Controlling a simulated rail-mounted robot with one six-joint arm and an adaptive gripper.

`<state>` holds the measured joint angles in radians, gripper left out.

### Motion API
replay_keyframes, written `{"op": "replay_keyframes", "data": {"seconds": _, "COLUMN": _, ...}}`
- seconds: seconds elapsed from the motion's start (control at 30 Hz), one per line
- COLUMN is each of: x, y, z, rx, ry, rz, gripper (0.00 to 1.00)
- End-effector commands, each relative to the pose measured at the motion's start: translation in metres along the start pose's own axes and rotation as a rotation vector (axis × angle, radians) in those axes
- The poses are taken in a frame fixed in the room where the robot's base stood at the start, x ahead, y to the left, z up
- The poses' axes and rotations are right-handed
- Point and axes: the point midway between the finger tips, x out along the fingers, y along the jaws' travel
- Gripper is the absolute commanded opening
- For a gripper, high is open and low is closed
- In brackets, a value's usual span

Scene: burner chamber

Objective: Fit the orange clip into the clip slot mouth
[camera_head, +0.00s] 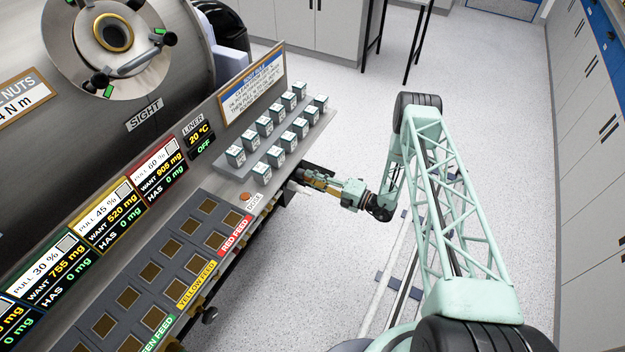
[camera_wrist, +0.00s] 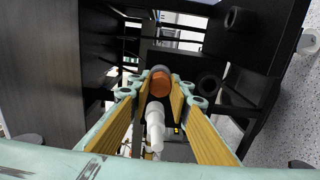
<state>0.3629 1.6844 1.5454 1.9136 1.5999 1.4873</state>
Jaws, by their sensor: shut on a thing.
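My gripper (camera_head: 312,183) reaches in from the right at the bench's right end, its tips beside a dark opening under the bench top. In the wrist view my gripper (camera_wrist: 160,98) has its two yellow-padded fingers closed on the orange clip (camera_wrist: 161,84), which shows as a rounded orange piece between the fingertips. A white stepped cylinder (camera_wrist: 155,124) shows between the fingers, nearer the camera; I cannot tell whether it belongs to the clip. Dark framework surrounds the fingertips. I cannot make out the clip slot mouth in either view.
The bench carries feed trays (camera_head: 128,297) and a raised block with several white-and-teal cubes (camera_head: 262,173). A copper disk (camera_head: 247,197) lies near its corner. Dark panels (camera_wrist: 95,70) stand close around my fingers. Open floor (camera_head: 300,270) lies right of the bench.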

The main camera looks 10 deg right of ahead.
Motion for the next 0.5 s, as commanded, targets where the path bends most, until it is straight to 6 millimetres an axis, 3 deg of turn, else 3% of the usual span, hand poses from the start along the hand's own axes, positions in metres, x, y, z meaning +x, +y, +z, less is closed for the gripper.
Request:
{"op": "replay_keyframes", "data": {"seconds": 0.27, "x": 0.0050, "y": -0.0003, "z": 0.0002, "rx": 0.000, "ry": 0.000, "rz": 0.000, "gripper": 0.00}}
{"op": "replay_keyframes", "data": {"seconds": 0.3, "x": 0.0052, "y": -0.0003, "z": 0.0002, "rx": 0.000, "ry": -0.001, "rz": 0.000, "gripper": 0.19}}
{"op": "replay_keyframes", "data": {"seconds": 0.5, "x": 0.0050, "y": 0.0000, "z": 0.0002, "rx": 0.000, "ry": -0.001, "rz": 0.000, "gripper": 0.34}}
